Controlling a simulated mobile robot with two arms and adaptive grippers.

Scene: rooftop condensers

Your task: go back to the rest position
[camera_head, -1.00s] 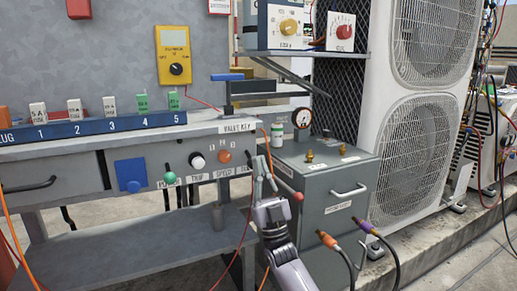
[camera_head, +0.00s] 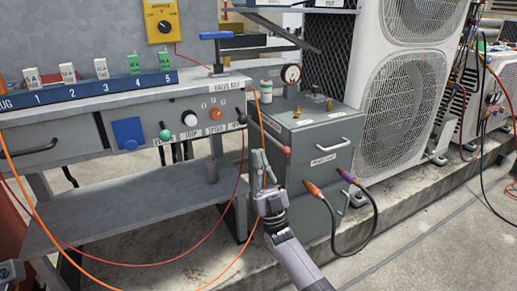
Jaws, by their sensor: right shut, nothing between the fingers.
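My right gripper (camera_head: 263,160) is grey. Its arm comes up from the bottom of the head view. Its fingers point up and are shut with nothing between them. It is in front of the gap between the workbench (camera_head: 100,190) and the grey service box (camera_head: 310,165). The red ball knob (camera_head: 286,150) on the box shows just right of the fingers; I cannot tell any contact. My left gripper's fingers are not in view. A small grey part shows at the bottom left corner, too little to identify.
The blue fuse rack (camera_head: 90,88) and yellow meter (camera_head: 160,20) are at the left. Hoses with an orange connector (camera_head: 313,188) and a purple connector (camera_head: 347,176) meet the box front. Orange and red cables hang near my right arm.

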